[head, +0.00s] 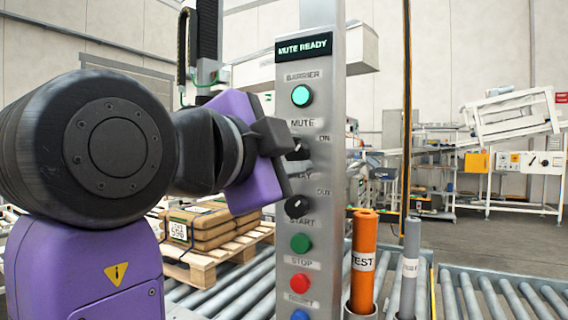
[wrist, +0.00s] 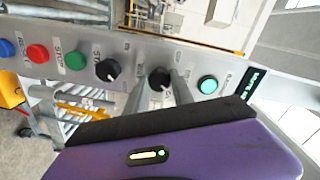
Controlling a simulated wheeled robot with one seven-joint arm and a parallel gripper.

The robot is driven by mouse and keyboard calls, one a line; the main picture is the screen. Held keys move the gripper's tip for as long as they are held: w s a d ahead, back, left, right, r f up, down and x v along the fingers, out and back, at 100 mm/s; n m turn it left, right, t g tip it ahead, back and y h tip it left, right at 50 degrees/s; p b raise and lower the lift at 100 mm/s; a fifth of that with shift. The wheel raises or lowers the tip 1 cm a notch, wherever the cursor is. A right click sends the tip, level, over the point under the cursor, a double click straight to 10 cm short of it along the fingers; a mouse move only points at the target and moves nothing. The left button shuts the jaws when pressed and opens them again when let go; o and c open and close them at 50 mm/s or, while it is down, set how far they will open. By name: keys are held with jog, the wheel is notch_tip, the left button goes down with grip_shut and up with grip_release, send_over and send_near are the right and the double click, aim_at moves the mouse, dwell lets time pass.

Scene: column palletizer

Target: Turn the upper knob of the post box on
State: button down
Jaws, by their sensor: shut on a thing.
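The post box (head: 325,235) is a grey metal column with a vertical row of buttons and two black knobs. The upper knob (head: 300,152), under the MUTE label, is mostly hidden by my gripper in the head view. In the wrist view the upper knob (wrist: 159,79) sits between my two finger tips. My gripper (head: 294,146) reaches in from the left and is shut on this knob; its fingers also show in the wrist view (wrist: 160,88). An ON label is right of the knob. I cannot tell exactly where its pointer is.
The lower knob (head: 296,206) is close below. A green button (head: 301,95) and a MUTE READY display (head: 303,47) are above; green, red and blue buttons are below. Orange and grey tubes (head: 363,262) stand right of the post. A pallet with boxes (head: 205,226) is behind.

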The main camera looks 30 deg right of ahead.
dwell(0.4)
jog(key=c, duration=1.1)
grip_release()
jog(key=v, duration=0.8)
